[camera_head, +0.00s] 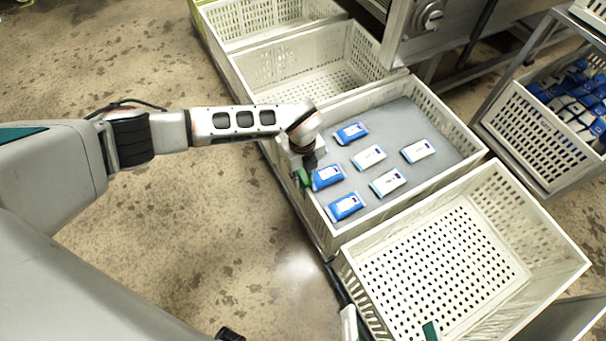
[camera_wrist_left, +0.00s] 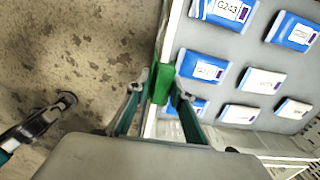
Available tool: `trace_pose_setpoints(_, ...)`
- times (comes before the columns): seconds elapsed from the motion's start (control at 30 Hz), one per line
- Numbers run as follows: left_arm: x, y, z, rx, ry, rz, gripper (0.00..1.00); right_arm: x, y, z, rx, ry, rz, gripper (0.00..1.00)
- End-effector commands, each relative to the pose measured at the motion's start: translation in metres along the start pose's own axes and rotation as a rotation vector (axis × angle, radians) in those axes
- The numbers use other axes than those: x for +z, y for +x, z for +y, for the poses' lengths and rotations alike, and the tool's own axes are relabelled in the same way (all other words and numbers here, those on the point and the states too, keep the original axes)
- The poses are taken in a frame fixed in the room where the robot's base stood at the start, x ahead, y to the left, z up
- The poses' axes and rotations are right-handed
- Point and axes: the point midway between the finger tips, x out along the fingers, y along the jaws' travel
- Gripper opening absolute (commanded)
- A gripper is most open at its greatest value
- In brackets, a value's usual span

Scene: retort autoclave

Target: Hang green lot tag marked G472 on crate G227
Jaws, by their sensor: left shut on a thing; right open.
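My left gripper (camera_head: 304,172) is shut on a green tag (camera_head: 303,178) at the left rim of the grey-floored crate (camera_head: 440,111). In the left wrist view, the tag (camera_wrist_left: 162,83) stands between both fingertips, beside or over the white rim (camera_wrist_left: 171,35); I cannot tell whether it is hooked on. The tag's marking is not readable, and no crate number is readable. What seems to be part of my right gripper (camera_head: 231,334) shows at the bottom edge, open and apart from the crate.
Blue packets (camera_head: 345,206) and white packets (camera_head: 388,182) lie inside the crate; one is marked G243 (camera_wrist_left: 225,10). An empty perforated crate (camera_head: 545,262) adjoins in front, with more crates (camera_head: 347,42) behind. A rack crate (camera_head: 520,140) stands right. Floor at left is clear.

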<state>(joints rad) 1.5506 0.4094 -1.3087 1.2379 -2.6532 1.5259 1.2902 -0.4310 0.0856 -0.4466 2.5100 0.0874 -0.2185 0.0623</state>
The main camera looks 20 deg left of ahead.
Motion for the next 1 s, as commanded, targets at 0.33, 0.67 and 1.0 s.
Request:
trace_pose_setpoints(0.33, 0.0, 0.004, 0.0, -0.001, 0.001, 0.0, 0.17, 0.001, 0.0, 0.001, 0.001, 0.002, -0.002, 1.0)
trace_pose_setpoints(0.67, 0.0, 0.004, 0.0, -0.001, 0.0, 0.0, 0.41, 0.0, 0.001, 0.001, 0.006, 0.006, 0.002, 1.0)
trace_pose_setpoints(1.0, 0.001, -0.005, -0.001, -0.003, 0.001, -0.001, 0.41, 0.001, 0.0, 0.0, 0.002, 0.004, -0.001, 1.0)
